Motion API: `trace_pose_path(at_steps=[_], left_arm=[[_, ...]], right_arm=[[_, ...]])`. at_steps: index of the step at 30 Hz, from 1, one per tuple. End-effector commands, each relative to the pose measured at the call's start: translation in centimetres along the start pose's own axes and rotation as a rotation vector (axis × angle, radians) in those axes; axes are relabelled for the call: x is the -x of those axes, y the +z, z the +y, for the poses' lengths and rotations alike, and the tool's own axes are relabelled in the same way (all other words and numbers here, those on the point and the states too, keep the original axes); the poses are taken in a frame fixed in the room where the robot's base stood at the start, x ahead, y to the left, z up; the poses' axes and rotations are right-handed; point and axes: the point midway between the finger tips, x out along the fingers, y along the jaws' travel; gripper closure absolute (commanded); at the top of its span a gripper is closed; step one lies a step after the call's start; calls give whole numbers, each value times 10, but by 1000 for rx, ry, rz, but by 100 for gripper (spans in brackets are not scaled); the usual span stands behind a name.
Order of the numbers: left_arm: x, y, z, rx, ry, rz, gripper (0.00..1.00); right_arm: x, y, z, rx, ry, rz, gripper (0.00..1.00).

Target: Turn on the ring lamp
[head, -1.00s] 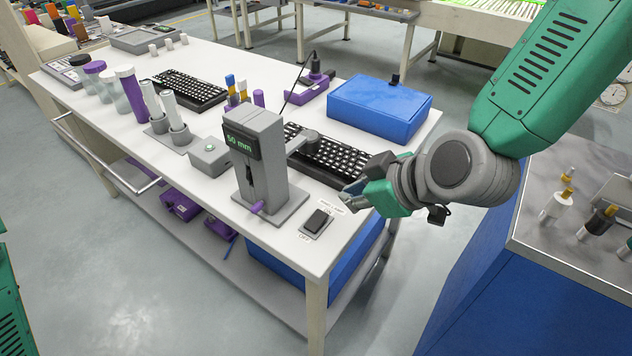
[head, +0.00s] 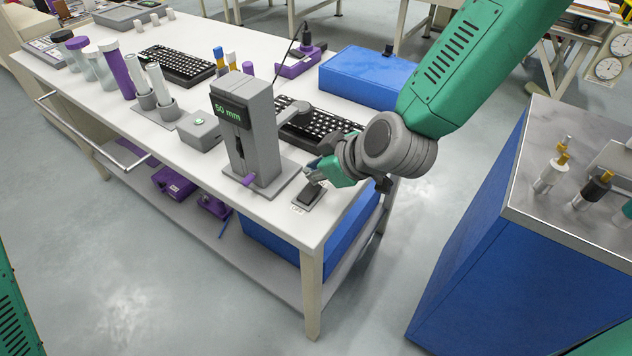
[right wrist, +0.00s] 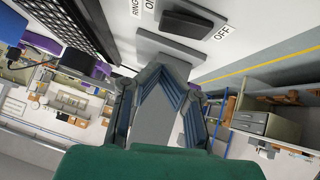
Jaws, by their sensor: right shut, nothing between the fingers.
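A black rocker switch (head: 309,194) sits on a small grey plate at the near right end of the white table, with an OFF label at its near side. In the right wrist view the switch (right wrist: 186,20) is at the top, between ON and OFF labels; a label starting with RING is partly cut off. My right gripper (head: 313,173) is shut and empty, just behind and above the switch, hiding the ON label in the head view. I cannot tell whether it touches the switch. Its fingers (right wrist: 172,75) show below the switch in the wrist view. I cannot make out the lamp itself.
A grey device (head: 245,135) reading "50 mm" stands just left of the switch. A black keyboard (head: 325,132) and a blue box (head: 370,78) lie behind. A blue cabinet (head: 470,230) stands to the right, across open floor.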

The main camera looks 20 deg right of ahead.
Motion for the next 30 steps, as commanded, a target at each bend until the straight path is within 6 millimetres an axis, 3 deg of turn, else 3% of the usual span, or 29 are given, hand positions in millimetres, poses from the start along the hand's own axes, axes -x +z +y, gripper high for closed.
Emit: trace_pose_path(at_steps=[3,7,30], left_arm=[[-5,0,0,0,0,0,60],[-8,0,0,0,0,0,60],[-8,0,0,0,0,0,60]], right_arm=[[-14,17,0,-4,-2,-2,100],[-23,25,0,-2,0,-1,100],[-30,32,1,-44,-44,1,100]])
